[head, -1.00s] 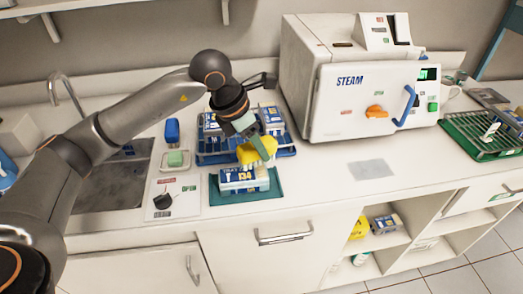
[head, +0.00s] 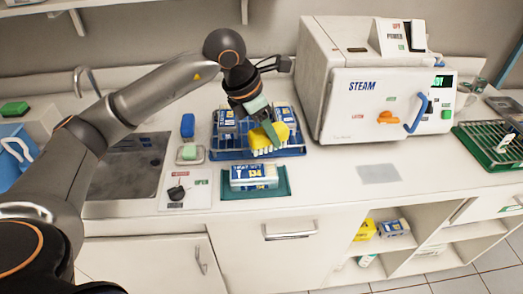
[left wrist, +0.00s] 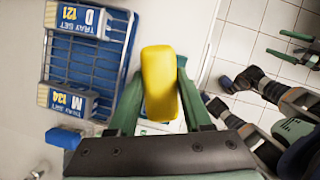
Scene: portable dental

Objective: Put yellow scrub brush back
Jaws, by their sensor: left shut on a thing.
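My left gripper (head: 266,130) is shut on the yellow scrub brush (head: 283,131). Height above the rack is hard to tell. In the left wrist view the yellow brush (left wrist: 160,80) sits between the green fingers, with the rack (left wrist: 98,58) to its left. My right gripper (left wrist: 290,47) shows only at the right of the left wrist view, its green fingers apart and empty, away from the counter.
A blue brush (head: 187,125) and a green soap-like block (head: 189,152) stand beside the sink (head: 125,170). A green brush (head: 14,108) lies far left above a blue bucket (head: 10,160). The steam sterilizer (head: 350,120) is close on the right.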

